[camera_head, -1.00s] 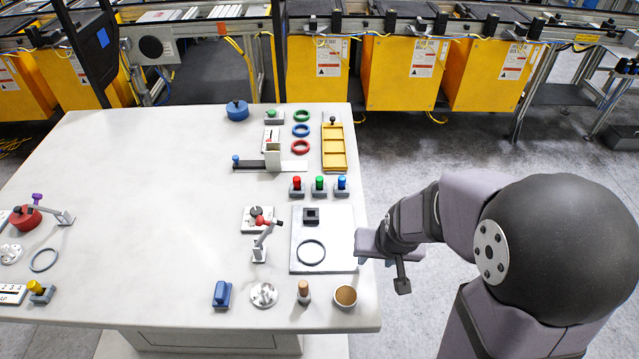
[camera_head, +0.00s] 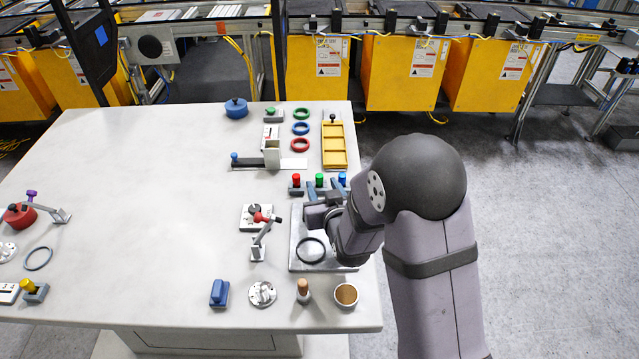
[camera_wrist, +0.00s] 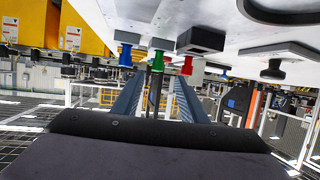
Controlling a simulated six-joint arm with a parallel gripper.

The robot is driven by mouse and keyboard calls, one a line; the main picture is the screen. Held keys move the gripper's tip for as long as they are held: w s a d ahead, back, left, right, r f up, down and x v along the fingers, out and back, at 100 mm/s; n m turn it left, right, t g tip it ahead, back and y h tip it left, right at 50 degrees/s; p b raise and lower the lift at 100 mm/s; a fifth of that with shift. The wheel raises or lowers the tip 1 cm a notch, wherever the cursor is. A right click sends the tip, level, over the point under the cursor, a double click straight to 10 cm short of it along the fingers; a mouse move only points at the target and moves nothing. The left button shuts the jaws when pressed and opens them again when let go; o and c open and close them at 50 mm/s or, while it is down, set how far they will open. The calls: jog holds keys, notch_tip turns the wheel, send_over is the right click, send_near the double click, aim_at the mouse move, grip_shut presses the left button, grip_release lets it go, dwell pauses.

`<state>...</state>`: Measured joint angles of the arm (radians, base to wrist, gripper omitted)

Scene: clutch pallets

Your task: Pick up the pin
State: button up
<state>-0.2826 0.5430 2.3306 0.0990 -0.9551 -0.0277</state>
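Three upright pins stand in a row in grey holders near the table's right edge: red (camera_head: 296,179), green (camera_head: 319,179) and blue (camera_head: 342,178). I cannot tell which one the task means. My gripper (camera_head: 325,190) is in front of this row, above the back of the grey plate. In the wrist view, where the table appears upside down, the two fingers (camera_wrist: 158,90) are spread apart with nothing visibly held between them. The green pin (camera_wrist: 157,62) shows between the fingertips, the blue pin (camera_wrist: 125,56) and red pin (camera_wrist: 187,66) to either side.
The grey plate (camera_head: 299,258) carries a dark ring (camera_head: 311,250); my arm hides its right part. A wooden-topped peg (camera_head: 303,286) and a round cup (camera_head: 346,294) stand in front. A red-knobbed lever (camera_head: 261,238) is left of the plate. The table's left middle is clear.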

aim_at(320, 177)
jog(key=shift+d+p+x, duration=0.1)
jog(key=shift+p+x, duration=0.6)
jog(key=shift+x, duration=1.15)
jog(key=shift+d+p+x, duration=0.15)
jog(key=shift+p+x, duration=0.55)
jog(key=shift+x, duration=1.15)
grip_shut()
